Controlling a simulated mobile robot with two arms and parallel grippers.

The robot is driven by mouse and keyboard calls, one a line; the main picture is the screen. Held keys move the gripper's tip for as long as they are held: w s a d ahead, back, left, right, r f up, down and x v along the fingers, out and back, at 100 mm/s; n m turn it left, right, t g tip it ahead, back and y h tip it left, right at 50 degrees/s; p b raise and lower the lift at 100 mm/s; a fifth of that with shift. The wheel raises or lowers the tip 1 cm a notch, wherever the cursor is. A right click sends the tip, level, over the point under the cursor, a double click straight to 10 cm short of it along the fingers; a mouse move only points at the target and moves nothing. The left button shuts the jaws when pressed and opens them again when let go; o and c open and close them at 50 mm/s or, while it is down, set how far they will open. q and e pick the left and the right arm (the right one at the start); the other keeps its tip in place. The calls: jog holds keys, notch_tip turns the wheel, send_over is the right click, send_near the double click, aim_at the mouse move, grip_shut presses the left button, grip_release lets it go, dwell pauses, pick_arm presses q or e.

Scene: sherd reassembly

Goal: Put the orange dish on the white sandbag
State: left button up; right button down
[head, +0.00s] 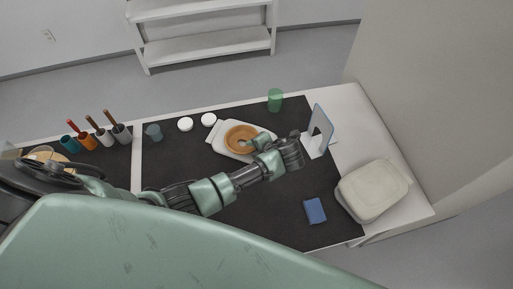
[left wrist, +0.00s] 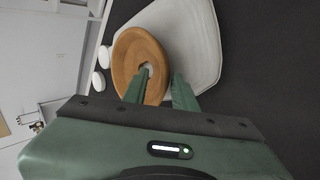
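The orange dish (head: 236,136) is a round, ring-shaped dish with a small pale centre. It lies on the white sandbag (head: 222,149), toward one side of it in the left wrist view, where the dish (left wrist: 127,50) and the flat white sandbag (left wrist: 203,45) show large. My left gripper (head: 258,145) is at the dish's right side. In the left wrist view its fingers (left wrist: 162,82) are apart, one over the dish near its centre, the other outside the rim over the sandbag. Whether a finger touches the dish I cannot tell. My right gripper is not in view.
Two white round pieces (head: 185,124) and a blue-grey cup (head: 153,132) stand left of the sandbag. A green cup (head: 275,99) is behind, an upright panel (head: 320,131) to the right. A blue block (head: 315,211) and a beige box (head: 374,190) are at front right. Dark mat lies bare between.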

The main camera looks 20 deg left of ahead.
pick_arm(q)
jog(key=v, duration=1.2)
